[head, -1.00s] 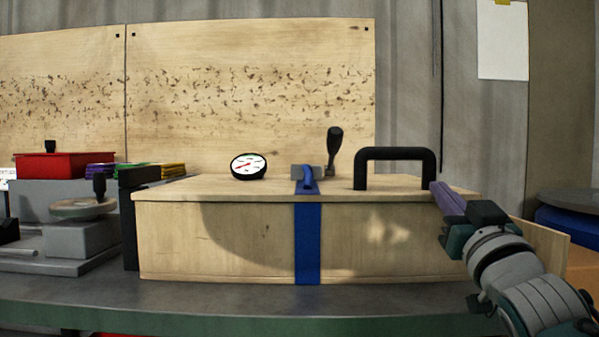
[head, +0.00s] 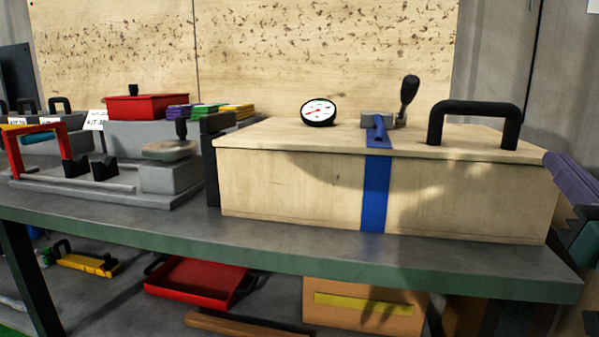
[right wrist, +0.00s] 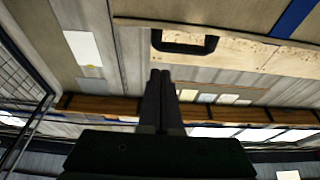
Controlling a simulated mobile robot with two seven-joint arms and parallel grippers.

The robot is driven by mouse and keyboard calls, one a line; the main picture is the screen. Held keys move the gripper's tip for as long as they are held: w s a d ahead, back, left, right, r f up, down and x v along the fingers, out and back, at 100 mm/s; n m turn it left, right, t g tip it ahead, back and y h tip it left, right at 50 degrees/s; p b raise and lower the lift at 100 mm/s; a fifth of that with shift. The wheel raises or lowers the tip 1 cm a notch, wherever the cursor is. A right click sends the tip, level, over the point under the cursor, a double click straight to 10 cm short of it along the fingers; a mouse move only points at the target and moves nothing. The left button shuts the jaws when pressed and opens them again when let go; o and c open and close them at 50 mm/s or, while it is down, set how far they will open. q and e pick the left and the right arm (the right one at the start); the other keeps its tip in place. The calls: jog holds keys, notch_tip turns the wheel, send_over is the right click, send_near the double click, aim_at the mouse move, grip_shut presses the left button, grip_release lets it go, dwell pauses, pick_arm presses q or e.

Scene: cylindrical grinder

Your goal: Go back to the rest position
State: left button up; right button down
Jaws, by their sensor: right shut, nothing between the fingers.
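My right gripper (head: 572,178) shows at the right edge of the head view, beside the right end of the wooden box (head: 290,190). In the right wrist view its two dark fingers (right wrist: 160,75) lie together, shut and empty. The black handle (right wrist: 184,42) of the box shows beyond the fingertips in that view, apart from them. My left gripper is not in view.
The box stands on a grey workbench (head: 300,247), with a dial gauge (head: 318,112), a blue strap and a black handle on top. A grey grinder fixture (head: 170,178) stands left of it. Below are a red tray (head: 195,280) and a cardboard box (head: 365,305).

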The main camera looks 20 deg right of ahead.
jog(key=a+r+n+g+y+p, duration=0.3)
jog(key=a+r+g+y+p, duration=0.4)
jog(key=p, duration=0.7)
jog(key=s+a+r+n+g+y+p, duration=0.2)
jog(key=s+a+n+g+y+p, duration=0.45)
jog(key=s+a+p, duration=0.9)
notch_tip(320, 180, up, 35)
jog(key=d+m+g+h+p, duration=0.1)
jog(key=h+p, duration=0.1)
jog(key=p, duration=3)
jog(key=shift+s+d, duration=0.2)
jog(key=shift+s, duration=0.25)
jog(key=shift+r+g, duration=0.1)
jog(key=shift+g, duration=0.15)
jog(key=c, duration=1.6)
grip_release()
